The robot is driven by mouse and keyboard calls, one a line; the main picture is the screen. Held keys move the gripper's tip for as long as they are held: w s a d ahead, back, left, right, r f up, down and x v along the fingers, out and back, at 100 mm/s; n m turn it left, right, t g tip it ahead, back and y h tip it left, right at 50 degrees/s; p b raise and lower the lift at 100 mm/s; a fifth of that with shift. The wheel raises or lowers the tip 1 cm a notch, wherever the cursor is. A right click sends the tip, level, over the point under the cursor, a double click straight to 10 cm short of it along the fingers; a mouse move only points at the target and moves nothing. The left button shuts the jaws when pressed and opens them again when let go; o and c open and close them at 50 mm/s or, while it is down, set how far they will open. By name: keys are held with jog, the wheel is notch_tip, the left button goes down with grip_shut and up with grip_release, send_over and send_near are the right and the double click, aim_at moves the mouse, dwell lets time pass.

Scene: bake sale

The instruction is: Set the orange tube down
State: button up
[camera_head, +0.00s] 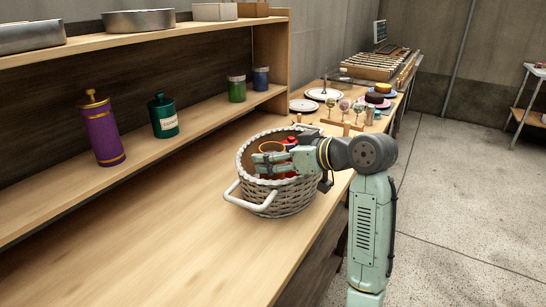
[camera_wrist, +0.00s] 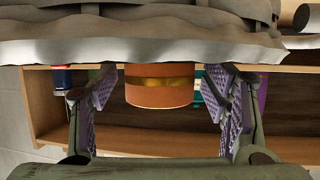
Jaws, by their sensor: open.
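The orange tube (camera_wrist: 160,94), with a gold band, shows between my two fingers in the wrist view, with clear gaps on both sides. Its top shows as an orange rim (camera_head: 272,146) inside the wicker basket (camera_head: 277,201) in the head view. The basket's cloth-like rim (camera_wrist: 130,50) hides the rest of the tube in the wrist view. My gripper (camera_head: 262,163) is open and lies level at the basket's mouth. Its fingers (camera_wrist: 160,100) stand either side of the tube without visible contact.
A red item (camera_head: 290,141) is in the basket beside my gripper. The wooden counter (camera_head: 150,245) is clear at the front left. A shelf behind holds a purple bottle (camera_head: 101,130), a green canister (camera_head: 163,116) and jars. Plates and cakes stand beyond the basket.

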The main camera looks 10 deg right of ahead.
jog(key=b+v, duration=0.1)
jog(key=v, duration=1)
jog(key=shift+b, duration=0.35)
jog(key=shift+a, duration=0.15)
